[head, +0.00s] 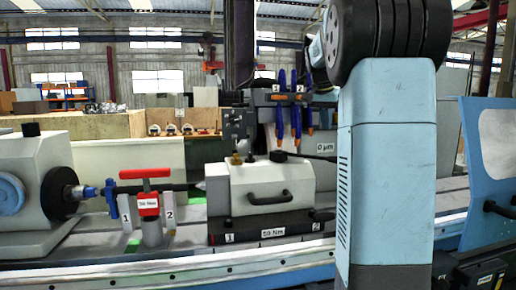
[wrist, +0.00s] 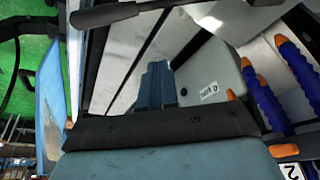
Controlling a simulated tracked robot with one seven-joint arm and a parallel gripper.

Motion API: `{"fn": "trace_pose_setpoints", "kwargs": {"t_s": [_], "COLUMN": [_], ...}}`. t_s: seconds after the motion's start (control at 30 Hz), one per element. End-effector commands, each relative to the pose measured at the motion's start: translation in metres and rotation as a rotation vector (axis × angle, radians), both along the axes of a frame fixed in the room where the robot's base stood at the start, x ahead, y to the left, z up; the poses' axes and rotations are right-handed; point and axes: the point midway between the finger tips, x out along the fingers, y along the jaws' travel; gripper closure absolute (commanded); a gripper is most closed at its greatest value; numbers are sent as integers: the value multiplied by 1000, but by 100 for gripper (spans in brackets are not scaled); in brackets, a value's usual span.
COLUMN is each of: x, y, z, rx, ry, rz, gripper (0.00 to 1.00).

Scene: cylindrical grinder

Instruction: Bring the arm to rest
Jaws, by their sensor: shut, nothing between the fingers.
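My arm (head: 393,180) stands upright in the right half of the head view, with its light-blue link and dark joint hiding part of the machine behind it. My gripper does not show clearly in the head view. In the wrist view my gripper (wrist: 157,68) has its two blue-grey fingers together, with nothing seen between them. The fingers are over the grey machine surfaces, beside a light panel with a "0 µm" label (wrist: 209,90). I cannot tell the exact gap below them.
Blue coolant hoses (wrist: 294,68) with orange nozzles are right of the fingers. A dark bar (wrist: 118,14) crosses above. The grinder carries a workhead (head: 30,180), a red T-handled tool (head: 148,203) and a block with a black handle (head: 270,198). A blue door (head: 495,150) stands right.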

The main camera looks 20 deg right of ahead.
Motion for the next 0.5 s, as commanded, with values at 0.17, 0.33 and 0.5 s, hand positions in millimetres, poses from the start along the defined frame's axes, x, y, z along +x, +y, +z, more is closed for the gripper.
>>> {"fn": "trace_pose_setpoints", "kwargs": {"t_s": [0.17,0.33,0.5], "x": [-4,-27,-64], "y": [6,38,86], "z": [0,-3,-13], "rx": [4,21,39], "ry": [-4,-19,-40], "rz": [17,114,266], "gripper": [100,100,100]}}
